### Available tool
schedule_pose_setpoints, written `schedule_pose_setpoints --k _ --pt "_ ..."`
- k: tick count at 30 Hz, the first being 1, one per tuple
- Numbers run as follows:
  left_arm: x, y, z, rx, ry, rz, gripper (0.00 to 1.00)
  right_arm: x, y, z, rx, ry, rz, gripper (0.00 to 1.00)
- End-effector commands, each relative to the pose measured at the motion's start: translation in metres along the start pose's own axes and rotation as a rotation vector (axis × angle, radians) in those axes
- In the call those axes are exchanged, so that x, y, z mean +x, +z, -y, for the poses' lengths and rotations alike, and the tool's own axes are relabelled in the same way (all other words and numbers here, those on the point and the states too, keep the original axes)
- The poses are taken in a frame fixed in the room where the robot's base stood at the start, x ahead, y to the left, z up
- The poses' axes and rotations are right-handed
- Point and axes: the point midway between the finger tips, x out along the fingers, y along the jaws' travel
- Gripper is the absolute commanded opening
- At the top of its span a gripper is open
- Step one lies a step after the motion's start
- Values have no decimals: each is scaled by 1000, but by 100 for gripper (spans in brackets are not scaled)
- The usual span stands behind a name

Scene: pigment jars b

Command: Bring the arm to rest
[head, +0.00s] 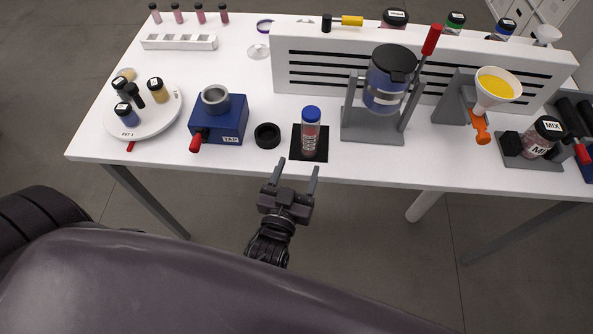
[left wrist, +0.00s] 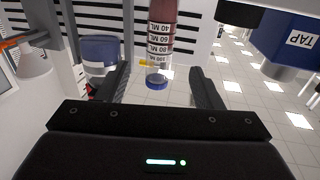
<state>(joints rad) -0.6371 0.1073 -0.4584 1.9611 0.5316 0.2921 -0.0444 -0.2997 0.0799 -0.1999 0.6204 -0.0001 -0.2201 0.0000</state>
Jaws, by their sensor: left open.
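My left gripper (head: 297,165) is open and empty, just off the front edge of the white table, with its fingers pointing toward the table. A clear graduated vial (head: 311,138) with a blue cap and reddish contents stands upright on a black mat (head: 297,152), just beyond the fingertips. In the left wrist view the scene is upside down. The vial (left wrist: 160,38) shows there beyond and between the open fingers (left wrist: 160,72), apart from them. My right gripper is not in view.
A blue TAP device (head: 232,128) and a black ring (head: 267,135) sit left of the vial. A grey stand with a blue jar (head: 384,90) is on its right. A round white tray (head: 165,125) holds several jars. Floor in front of the table is clear.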

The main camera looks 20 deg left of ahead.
Motion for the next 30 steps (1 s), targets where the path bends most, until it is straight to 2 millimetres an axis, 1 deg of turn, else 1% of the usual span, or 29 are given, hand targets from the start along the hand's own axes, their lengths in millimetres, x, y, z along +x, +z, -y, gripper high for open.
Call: schedule_pose_setpoints --k 10,14,18,21,25,30 --pt "1 0 0 -1 1 7 60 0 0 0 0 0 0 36" --pt "9 4 2 -15 15 82 60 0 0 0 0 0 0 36" --pt "19 10 5 -36 58 271 60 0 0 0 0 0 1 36" --pt "19 15 7 -37 100 437 60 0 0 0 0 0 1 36" --pt "8 16 13 -13 150 650 60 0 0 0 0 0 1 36" --pt "-18 12 25 45 190 881 60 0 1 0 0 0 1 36"
